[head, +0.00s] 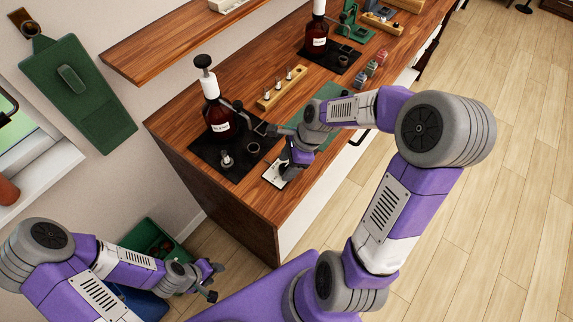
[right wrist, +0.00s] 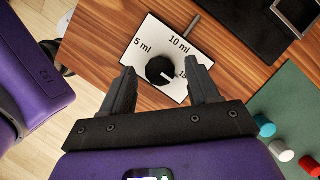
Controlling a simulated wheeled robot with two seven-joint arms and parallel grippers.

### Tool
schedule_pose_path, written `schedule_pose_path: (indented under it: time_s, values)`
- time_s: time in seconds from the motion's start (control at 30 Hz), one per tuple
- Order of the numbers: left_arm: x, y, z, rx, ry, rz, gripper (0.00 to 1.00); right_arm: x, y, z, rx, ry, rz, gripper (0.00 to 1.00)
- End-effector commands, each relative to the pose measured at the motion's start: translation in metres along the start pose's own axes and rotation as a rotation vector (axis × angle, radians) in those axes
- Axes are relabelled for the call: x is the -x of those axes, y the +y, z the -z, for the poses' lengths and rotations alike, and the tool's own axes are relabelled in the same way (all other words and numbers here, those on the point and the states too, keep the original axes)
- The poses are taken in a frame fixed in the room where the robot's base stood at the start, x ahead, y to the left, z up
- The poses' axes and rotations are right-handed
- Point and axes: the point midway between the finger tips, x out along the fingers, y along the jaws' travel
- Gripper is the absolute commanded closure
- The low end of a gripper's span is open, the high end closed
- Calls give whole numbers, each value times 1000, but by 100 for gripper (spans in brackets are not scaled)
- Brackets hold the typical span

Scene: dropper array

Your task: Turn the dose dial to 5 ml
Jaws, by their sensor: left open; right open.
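The dose dial is a black round knob (right wrist: 160,70) on a white plate (right wrist: 158,34) lettered 5 ml, 10 ml and a partly hidden 15. A white mark on the knob points toward the 15 side. In the head view the white plate (head: 272,176) lies at the bench's near edge. My right gripper (right wrist: 163,82) is open, one finger on each side of the knob; I cannot tell if they touch it. In the head view the right gripper (head: 288,166) hides the knob. My left gripper (head: 212,282) is open and empty, low beside the bench.
A brown dropper bottle (head: 216,118) stands on a black mat (head: 212,163) behind the plate. A wooden rack (head: 268,100) with small vials and a green mat (head: 322,98) lie further back. A green crate (head: 185,229) is on the floor near my left arm.

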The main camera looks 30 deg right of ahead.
Motion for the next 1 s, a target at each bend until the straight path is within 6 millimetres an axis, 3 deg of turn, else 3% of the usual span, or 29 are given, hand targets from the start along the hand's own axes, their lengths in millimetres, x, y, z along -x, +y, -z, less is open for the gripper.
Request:
schedule_pose_path:
  time_s: [0.33, 0.7, 1.0]
  values:
    - [-1, 0, 0, 0, 1, 0, 53, -5, 0, 0, 0, 0, 0, 40]
    - [-1, 0, 0, 0, 1, 0, 53, -5, 0, 0, 0, 0, 0, 95]
    - [3, 1, 0, 0, 1, 0, 53, -4, 0, -1, 37, -1, -16, 95]
